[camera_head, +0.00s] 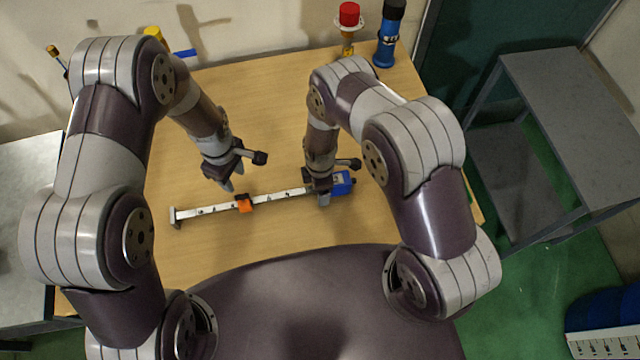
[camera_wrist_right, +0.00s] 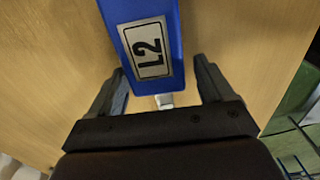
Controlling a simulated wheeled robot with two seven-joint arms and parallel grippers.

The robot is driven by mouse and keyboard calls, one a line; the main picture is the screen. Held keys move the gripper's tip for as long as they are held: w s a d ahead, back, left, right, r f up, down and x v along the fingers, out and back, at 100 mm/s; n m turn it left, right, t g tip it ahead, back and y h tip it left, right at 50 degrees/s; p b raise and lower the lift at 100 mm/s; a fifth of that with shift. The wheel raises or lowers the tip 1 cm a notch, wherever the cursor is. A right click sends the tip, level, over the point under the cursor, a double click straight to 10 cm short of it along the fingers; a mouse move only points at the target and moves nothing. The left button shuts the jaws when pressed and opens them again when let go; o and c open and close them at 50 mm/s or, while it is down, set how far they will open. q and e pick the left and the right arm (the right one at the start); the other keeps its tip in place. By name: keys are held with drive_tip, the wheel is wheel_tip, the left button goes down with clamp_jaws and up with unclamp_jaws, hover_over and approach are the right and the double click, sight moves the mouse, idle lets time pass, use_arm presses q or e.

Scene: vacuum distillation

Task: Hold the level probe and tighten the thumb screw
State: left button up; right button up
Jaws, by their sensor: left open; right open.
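The level probe lies on the table as a long pale bar (camera_head: 275,196) with a blue head (camera_head: 342,183) at its right end and an orange piece (camera_head: 244,204) partway along. In the right wrist view the blue head (camera_wrist_right: 178,20) carries an "L2" label, and a small pale part below it lies between my fingers. My right gripper (camera_wrist_right: 160,90) is open, its fingers on either side of the probe near the head. My left gripper (camera_head: 228,184) is open and empty above the table, behind the bar and left of the orange piece. I cannot make out the thumb screw for certain.
A red-topped item (camera_head: 348,16) and a dark blue bottle-like item (camera_head: 388,40) stand at the table's back right. A grey shelf unit (camera_head: 570,90) stands to the right. The wooden table (camera_head: 260,110) is clear between my arms.

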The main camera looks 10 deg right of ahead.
drive_tip(key=shift+f, duration=0.3)
drive_tip(key=shift+c, duration=0.3)
